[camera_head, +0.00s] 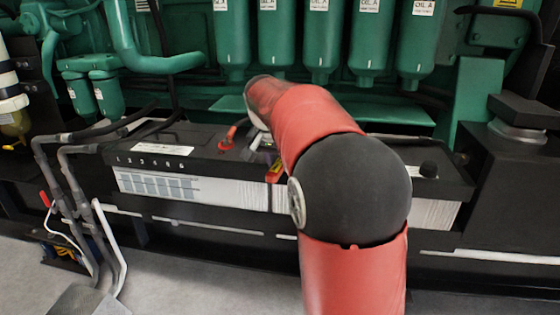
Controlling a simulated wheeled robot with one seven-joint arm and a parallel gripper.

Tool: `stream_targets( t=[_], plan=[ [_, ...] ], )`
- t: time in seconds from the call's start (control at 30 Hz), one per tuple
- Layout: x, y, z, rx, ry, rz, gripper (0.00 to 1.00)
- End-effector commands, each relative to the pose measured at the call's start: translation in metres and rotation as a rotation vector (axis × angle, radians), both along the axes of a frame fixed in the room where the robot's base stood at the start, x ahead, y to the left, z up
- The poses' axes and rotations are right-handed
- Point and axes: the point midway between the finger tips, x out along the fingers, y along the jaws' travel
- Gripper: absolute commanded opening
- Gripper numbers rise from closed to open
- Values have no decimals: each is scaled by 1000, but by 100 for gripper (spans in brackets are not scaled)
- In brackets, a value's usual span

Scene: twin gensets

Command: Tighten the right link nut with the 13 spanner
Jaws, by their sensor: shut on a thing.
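My arm reaches away over a long black battery (195,142), and its end bends down over the middle of the battery's top. My gripper (264,145) is only partly seen beside my red forearm, low over the battery top. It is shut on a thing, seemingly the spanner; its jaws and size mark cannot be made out. A small red and yellow piece (275,170) shows just below the gripper; I cannot tell whether it is part of the spanner. The right link nut is not visible, and my arm covers much of the battery top. A red cable end (230,136) is left of the gripper.
Grey hoses (72,185) run down at the left. A black housing (515,170) stands at the right. The grey floor (215,285) in front is clear.

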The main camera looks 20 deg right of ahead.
Motion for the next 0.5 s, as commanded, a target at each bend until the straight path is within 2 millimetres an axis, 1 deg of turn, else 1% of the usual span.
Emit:
stream_targets(
  t=[0.07, 0.3, 0.5],
  plan=[
    [2, 2, 1, 0, -2, -9, 0],
    [16, 13, 1, 0, -1, -128, 0],
    [18, 15, 1, 0, -5, -156, 0]
  ],
)
